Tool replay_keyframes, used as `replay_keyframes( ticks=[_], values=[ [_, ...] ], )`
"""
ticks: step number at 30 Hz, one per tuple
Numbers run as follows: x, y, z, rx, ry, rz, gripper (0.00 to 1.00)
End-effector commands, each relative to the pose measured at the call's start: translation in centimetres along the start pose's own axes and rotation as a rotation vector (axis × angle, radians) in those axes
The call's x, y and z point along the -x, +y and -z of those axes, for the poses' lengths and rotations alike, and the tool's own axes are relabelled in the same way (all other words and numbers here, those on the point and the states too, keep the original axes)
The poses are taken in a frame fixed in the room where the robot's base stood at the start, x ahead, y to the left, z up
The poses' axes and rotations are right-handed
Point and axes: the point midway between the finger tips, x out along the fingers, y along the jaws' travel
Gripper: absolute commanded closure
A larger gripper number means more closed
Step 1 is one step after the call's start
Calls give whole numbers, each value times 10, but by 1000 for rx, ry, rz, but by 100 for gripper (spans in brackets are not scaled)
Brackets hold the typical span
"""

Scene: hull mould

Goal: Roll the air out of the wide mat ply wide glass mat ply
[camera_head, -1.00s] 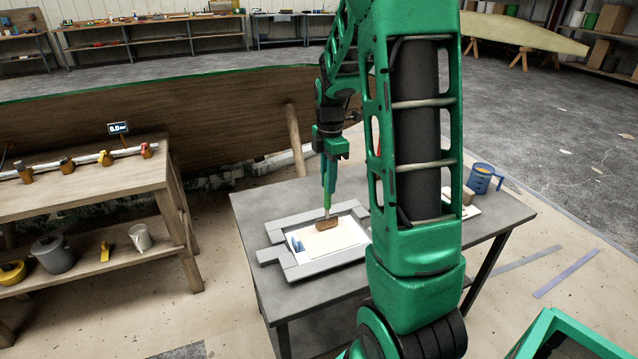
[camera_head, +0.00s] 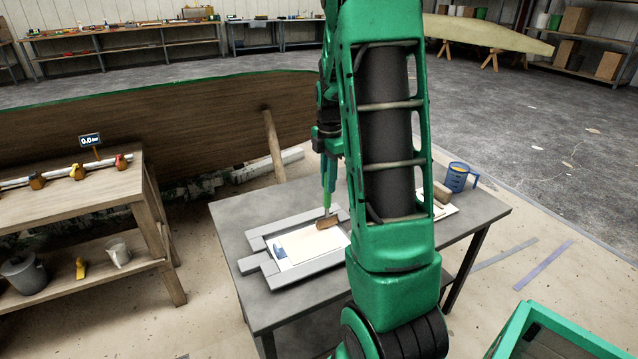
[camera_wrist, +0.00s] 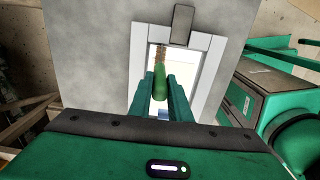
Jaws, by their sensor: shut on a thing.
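The wide glass mat ply (camera_head: 305,244) is a pale cream sheet lying inside a light grey frame (camera_head: 318,265) on the grey table. My gripper (camera_head: 327,203) points down over the frame's far side and is shut on the handle of a roller (camera_head: 327,222) with a brown head. The roller head is at the ply's far right edge; I cannot tell whether it presses on it. My arm covers the frame's right end.
A blue mug (camera_head: 459,177) and a pale board with small items stand on the table's right part. A small blue item (camera_head: 279,251) lies at the frame's left end. A wooden bench (camera_head: 85,195) with valves stands left, and the large brown hull mould (camera_head: 180,130) lies behind.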

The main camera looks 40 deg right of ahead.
Motion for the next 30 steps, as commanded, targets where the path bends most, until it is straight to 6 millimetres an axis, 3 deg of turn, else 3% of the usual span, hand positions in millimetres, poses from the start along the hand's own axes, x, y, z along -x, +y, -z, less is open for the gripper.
replay_keyframes(
  ticks=[10,30],
  values=[
    [3,0,0,1,0,0,100],
    [60,1,0,3,0,-3,100]
  ],
)
